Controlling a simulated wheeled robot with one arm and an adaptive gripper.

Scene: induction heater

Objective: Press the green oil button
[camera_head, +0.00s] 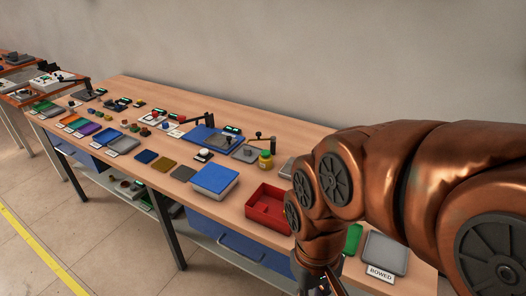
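My gripper (318,287) is at the bottom edge, below the copper wrist, in front of the table's near edge. Its fingers are cut off by the frame, so I cannot tell whether it is open. The wooden table (300,130) runs from the right to the far left. I cannot pick out a button marked as the green oil button. A blue plate (207,134) carries a grey device with a small green display. My arm hides the table's right part.
A red open tray (266,209) and a blue-lidded box (214,180) sit near the front edge. A grey tray labelled "BOWED" (385,252) lies right of my wrist. Several coloured trays and devices crowd the left. A wall stands behind.

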